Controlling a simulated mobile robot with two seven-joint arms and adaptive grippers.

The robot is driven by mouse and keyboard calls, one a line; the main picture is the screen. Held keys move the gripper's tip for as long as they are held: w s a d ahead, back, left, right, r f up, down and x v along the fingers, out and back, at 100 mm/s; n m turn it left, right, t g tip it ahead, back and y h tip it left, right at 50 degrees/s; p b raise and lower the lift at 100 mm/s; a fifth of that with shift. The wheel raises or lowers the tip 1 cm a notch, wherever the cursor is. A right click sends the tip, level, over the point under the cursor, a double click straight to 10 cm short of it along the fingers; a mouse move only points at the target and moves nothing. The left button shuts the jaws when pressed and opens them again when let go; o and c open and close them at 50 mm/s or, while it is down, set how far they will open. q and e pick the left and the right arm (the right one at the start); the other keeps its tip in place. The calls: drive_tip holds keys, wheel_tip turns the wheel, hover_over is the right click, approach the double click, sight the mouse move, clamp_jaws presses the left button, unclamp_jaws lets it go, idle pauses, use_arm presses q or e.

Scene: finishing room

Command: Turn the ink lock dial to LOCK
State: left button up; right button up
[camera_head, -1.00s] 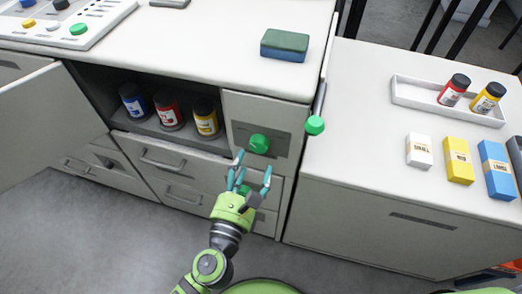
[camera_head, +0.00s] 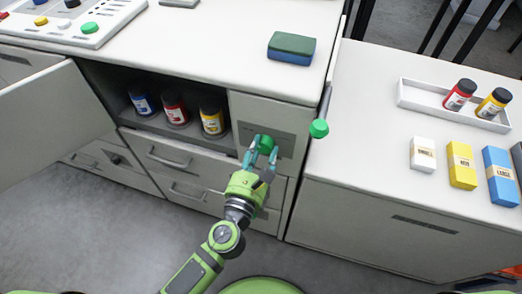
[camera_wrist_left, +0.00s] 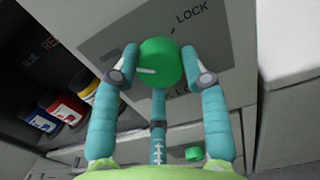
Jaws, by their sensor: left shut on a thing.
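The ink lock dial (camera_head: 266,145) is a round green knob on a grey plate on the cabinet front. In the left wrist view the dial (camera_wrist_left: 160,62) has a white pointer line towards the left. The word LOCK (camera_wrist_left: 193,13) is printed to its upper right, away from the pointer. Other lettering on the plate is partly hidden by my fingers and the dial. My left gripper (camera_head: 261,156) is shut on the dial; in the wrist view its teal fingers (camera_wrist_left: 160,75) sit at both sides and below it. My right gripper is not in view.
An open compartment with blue, red and yellow ink bottles (camera_head: 212,120) is left of the dial, its door (camera_head: 45,110) swung out left. A green-tipped lever (camera_head: 319,128) stands close right of the dial. A sponge (camera_head: 291,48) lies on the counter above.

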use_arm(q)
drive_tip(key=shift+m, duration=0.3)
drive_tip(key=m+p, duration=0.2)
drive_tip(key=m, duration=0.1)
drive_tip(key=shift+r, duration=0.1)
drive_tip(key=m+p, duration=0.2)
drive_tip(key=m, duration=0.3)
drive_tip(key=shift+m, duration=0.4)
drive_tip(key=m+p, duration=0.2)
drive_tip(key=m, duration=0.3)
drive_tip(key=shift+m+p, duration=1.1)
drive_tip(key=shift+m, duration=1.7)
drive_tip(key=o, duration=1.1)
drive_tip(key=shift+o, duration=0.2)
